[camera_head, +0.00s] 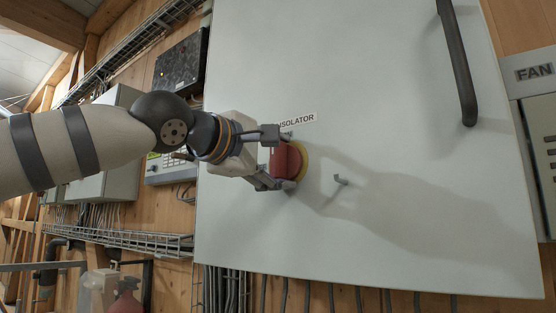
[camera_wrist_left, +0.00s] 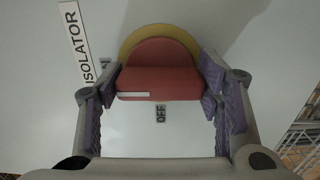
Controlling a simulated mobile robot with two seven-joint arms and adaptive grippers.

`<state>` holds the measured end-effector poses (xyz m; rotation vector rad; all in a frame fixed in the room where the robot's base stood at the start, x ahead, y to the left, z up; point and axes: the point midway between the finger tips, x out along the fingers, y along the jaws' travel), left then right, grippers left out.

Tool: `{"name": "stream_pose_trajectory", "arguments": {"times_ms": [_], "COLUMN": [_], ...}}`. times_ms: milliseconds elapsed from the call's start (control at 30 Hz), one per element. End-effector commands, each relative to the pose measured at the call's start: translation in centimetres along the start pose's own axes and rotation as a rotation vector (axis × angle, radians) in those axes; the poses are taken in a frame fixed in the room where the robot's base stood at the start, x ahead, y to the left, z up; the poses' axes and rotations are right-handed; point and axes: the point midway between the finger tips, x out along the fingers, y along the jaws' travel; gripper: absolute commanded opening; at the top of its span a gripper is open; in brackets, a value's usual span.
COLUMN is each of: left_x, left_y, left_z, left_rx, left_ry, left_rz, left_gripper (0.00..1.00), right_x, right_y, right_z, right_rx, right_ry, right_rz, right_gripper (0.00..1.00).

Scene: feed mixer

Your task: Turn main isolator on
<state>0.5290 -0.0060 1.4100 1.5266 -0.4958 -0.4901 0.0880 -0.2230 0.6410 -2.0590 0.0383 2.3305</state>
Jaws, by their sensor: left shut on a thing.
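The main isolator is a red knob (camera_head: 286,160) on a yellow round plate (camera_head: 304,161), set in the pale cabinet door below an ISOLATOR label (camera_head: 296,120). My left gripper (camera_head: 279,161) is shut on the knob, with one finger on each end. In the left wrist view the red knob (camera_wrist_left: 160,72) sits between the purple finger pads. A white line on the knob points left, towards the label's side, where a small tag (camera_wrist_left: 105,62) is partly legible. An OFF tag (camera_wrist_left: 160,113) lies at right angles to that line. My right gripper is not in view.
A FAN panel (camera_head: 536,75) stands at right. Grey boxes and cable trays (camera_head: 130,240) line the wooden wall at left.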

Motion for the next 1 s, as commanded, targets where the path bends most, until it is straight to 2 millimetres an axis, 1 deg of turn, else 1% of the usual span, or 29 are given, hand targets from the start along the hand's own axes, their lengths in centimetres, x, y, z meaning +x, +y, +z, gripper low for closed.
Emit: {"name": "stream_pose_trajectory", "arguments": {"times_ms": [300, 333, 367, 400, 667, 767, 867, 1000], "left_x": [0.0, 0.0, 0.0, 0.0, 0.0, -0.5, -2.3, -6.3], "left_y": [0.0, 0.0, 0.0, 0.0, 0.0, 0.1, 0.1, 0.1], "left_z": [-0.1, -0.1, -0.1, -0.1, 0.0, 0.0, -0.1, -0.1], "left_rx": [0.006, 0.006, 0.006, 0.006, 0.004, 0.004, 0.005, 0.006], "left_ry": [0.002, 0.002, 0.002, 0.002, 0.001, 0.000, 0.001, 0.002], "left_rz": [0.000, 0.000, 0.000, 0.000, 0.001, 0.001, 0.003, 0.004], "left_gripper": [0.32, 0.64, 0.71, 0.80, 0.80, 0.80, 0.80, 0.80], "right_x": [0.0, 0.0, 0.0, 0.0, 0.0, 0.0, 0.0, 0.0], "right_y": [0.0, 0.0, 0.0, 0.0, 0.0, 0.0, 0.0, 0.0], "right_z": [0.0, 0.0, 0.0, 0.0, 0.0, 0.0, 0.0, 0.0], "right_rx": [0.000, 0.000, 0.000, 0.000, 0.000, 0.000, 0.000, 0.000], "right_ry": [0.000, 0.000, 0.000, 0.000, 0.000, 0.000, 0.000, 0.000], "right_rz": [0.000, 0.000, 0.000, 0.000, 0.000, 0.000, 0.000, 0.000], "right_gripper": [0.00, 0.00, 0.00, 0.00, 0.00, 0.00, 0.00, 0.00]}}
